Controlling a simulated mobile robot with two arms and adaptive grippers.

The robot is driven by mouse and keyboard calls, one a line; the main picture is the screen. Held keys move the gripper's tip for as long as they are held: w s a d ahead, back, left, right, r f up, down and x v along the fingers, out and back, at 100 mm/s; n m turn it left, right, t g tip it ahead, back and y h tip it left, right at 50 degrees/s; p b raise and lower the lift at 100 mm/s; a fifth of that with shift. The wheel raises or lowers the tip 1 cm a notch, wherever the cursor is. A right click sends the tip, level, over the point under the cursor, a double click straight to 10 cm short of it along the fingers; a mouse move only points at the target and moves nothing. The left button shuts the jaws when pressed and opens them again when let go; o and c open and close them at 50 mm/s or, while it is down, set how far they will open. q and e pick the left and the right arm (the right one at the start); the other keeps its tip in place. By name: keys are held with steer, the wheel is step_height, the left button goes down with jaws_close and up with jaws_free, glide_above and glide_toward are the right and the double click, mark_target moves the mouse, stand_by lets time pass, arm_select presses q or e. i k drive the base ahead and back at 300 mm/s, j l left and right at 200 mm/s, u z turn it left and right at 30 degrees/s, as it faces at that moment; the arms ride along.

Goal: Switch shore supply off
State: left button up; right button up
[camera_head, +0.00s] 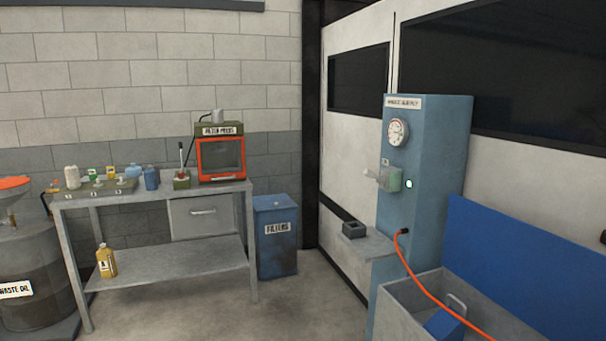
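The shore supply cabinet (440,160) is a tall blue box at the right, with a label (404,102) on top and a round gauge (398,132) below it. A small pale light (409,184) shows beside the switch block. An orange cable (430,290) leaves a socket lower on the cabinet and runs down to the right. Neither of my grippers is in view.
A small shelf with a dark box (354,230) juts out left of the cabinet. A grey bin with a raised blue lid (530,275) stands in front of it. A workbench (150,193), blue filters bin (276,240) and waste oil drum (35,270) stand left. Floor between is clear.

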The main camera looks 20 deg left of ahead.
mark_target(369, 173)
steer(key=u, duration=0.35)
steer(key=i+j+z, duration=0.15)
steer(key=i+j, duration=0.2)
steer(key=i+j+z, duration=0.15)
steer(key=i+j, duration=0.2)
steer(key=i+j+z, duration=0.15)
steer(key=i+j, duration=0.15)
steer(key=j, duration=0.15)
steer(key=i+j+z, duration=0.15)
steer(key=i+j, duration=0.15)
steer(key=j, duration=0.15)
steer(key=i+j+z, duration=0.15)
steer(key=j, duration=0.35)
steer(key=i, duration=0.1)
